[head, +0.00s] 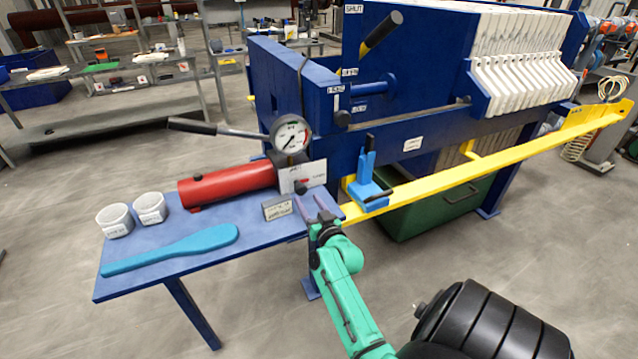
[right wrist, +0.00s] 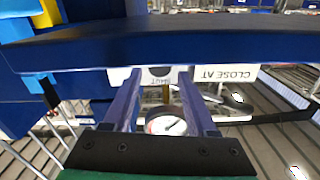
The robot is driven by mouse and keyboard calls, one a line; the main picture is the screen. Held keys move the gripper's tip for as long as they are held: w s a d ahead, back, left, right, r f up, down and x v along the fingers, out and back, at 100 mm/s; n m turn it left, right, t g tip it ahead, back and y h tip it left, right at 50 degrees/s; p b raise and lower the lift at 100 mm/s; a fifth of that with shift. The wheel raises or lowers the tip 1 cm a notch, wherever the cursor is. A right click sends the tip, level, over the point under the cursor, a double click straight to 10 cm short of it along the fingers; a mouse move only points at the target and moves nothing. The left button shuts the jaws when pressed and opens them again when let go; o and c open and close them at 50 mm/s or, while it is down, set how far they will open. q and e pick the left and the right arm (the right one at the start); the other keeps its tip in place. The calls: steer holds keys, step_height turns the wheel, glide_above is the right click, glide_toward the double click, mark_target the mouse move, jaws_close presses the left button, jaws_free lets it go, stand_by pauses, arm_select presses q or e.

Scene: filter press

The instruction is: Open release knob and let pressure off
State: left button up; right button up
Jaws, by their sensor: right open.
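The red pump cylinder (head: 228,185) lies on the blue side table, with its lever (head: 200,127) and a round pressure gauge (head: 290,134) beside it. A small red and dark knob (head: 301,184) shows in front of the white label plate (head: 315,174) at the cylinder's right end. My right gripper (head: 312,203) is open and empty, just in front of the plate, apparently short of the knob. In the right wrist view the gauge (right wrist: 166,122) shows between the open fingers (right wrist: 158,78), near upside-down labels. Contact with the knob cannot be told. My left gripper is out of view.
A small sign (head: 277,208) stands left of my gripper. Two white cups (head: 150,208) and a blue paddle (head: 175,248) lie on the table's left. A blue clamp (head: 369,180) and yellow rail (head: 480,167) are on the right.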

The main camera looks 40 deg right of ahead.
steer(key=v, duration=0.8)
steer(key=shift+b, duration=0.35)
